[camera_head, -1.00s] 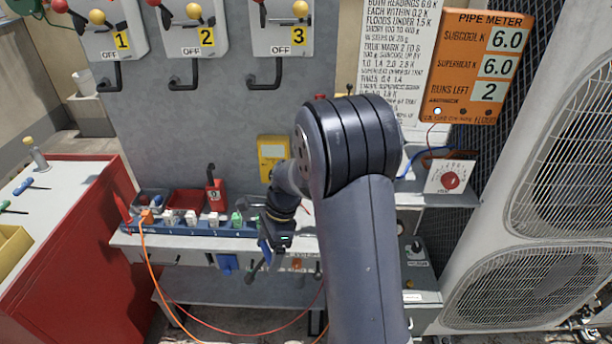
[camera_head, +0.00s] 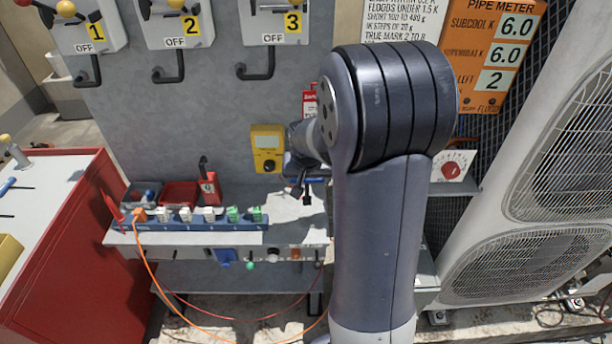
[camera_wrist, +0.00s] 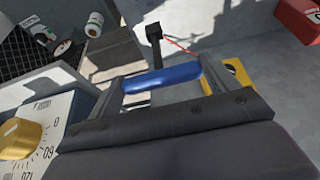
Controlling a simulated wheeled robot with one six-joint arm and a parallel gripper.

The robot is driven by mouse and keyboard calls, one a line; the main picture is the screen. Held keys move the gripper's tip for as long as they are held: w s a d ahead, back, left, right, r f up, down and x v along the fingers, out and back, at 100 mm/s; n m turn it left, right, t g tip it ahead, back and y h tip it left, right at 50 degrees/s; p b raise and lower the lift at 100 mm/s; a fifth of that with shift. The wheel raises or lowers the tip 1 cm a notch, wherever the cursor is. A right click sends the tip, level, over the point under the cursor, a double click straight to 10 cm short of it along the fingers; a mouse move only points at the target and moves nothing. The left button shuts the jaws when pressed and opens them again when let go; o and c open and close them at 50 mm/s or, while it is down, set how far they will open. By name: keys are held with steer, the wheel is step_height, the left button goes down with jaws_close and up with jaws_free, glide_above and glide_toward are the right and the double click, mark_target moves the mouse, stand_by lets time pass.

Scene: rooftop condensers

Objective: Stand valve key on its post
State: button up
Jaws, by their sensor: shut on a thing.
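My gripper (camera_wrist: 165,83) is shut on the blue handle of the valve key (camera_wrist: 172,75) in the wrist view. A thin dark shaft runs away from the handle to a black block-shaped end. In the head view my gripper (camera_head: 306,186) is a small dark shape above the right part of the workbench, partly behind my arm. The key's blue handle cannot be made out there. I cannot tell which thing is the key's post; an upright pin with a yellow top (camera_head: 14,150) stands on the red cabinet at the left.
The workbench (camera_head: 290,232) carries a blue strip with several plugs (camera_head: 190,222), a red tray (camera_head: 180,193) and a red bottle (camera_head: 209,188). A yellow meter (camera_head: 267,148) hangs on the grey panel. A condenser (camera_head: 535,180) stands right. A gold-knobbed dial (camera_wrist: 20,138) is close in the wrist view.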

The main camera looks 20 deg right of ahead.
mark_target(307, 199)
steer(key=shift+f+b, duration=1.85)
steer(key=shift+f, duration=1.15)
steer(key=shift+f+b, duration=0.95)
steer(key=shift+b, duration=0.2)
steer(key=o, duration=1.1)
steer(key=shift+c, duration=0.2)
steer(key=shift+r, duration=0.1)
steer(key=v, duration=1)
steer(key=shift+r, duration=0.3)
steer(key=shift+s+a, duration=0.1)
